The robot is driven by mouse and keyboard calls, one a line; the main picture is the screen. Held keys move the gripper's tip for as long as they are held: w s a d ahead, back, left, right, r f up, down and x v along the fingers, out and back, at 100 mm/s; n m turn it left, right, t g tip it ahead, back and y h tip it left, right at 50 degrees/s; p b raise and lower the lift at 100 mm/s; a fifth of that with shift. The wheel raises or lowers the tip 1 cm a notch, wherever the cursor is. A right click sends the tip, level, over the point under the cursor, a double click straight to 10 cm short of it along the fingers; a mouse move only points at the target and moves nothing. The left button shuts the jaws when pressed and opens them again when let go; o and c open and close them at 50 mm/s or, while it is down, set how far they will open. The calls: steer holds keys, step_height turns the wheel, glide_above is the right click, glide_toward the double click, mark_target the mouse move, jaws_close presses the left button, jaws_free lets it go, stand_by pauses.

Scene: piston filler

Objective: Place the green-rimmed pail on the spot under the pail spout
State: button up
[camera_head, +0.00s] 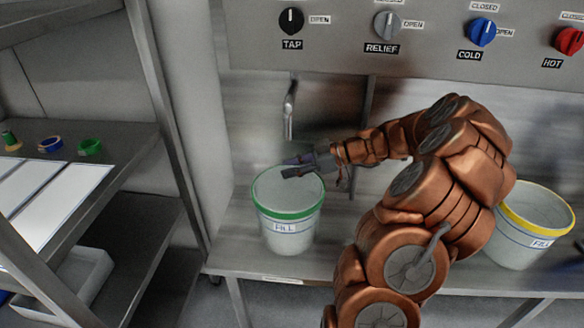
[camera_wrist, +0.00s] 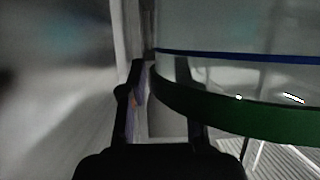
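The green-rimmed pail (camera_head: 287,226), white with a FILL label, stands upright on the metal counter in the head view. A metal spout (camera_head: 289,112) hangs from the wall behind and above it, near the middle of the pail's width. The counter directly under the pail is hidden. My gripper (camera_head: 298,166) is at the pail's upper back right rim. In the wrist view, the fingers of my gripper (camera_wrist: 162,95) are apart, with the left end of the green rim (camera_wrist: 235,108) showing between them. Contact with the rim is unclear.
A yellow-rimmed pail (camera_head: 524,232) stands at the right of the counter (camera_head: 350,262), partly behind my arm. Knobs line the panel (camera_head: 340,45) above. A metal shelf (camera_head: 128,200) stands at left with small coloured items and white sheets on it.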

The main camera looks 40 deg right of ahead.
steer(key=shift+r+p, duration=0.2)
steer(key=shift+p, duration=0.1)
steer(key=v, duration=1.2)
steer(key=shift+f+b, duration=0.15)
steer(key=shift+b, duration=0.15)
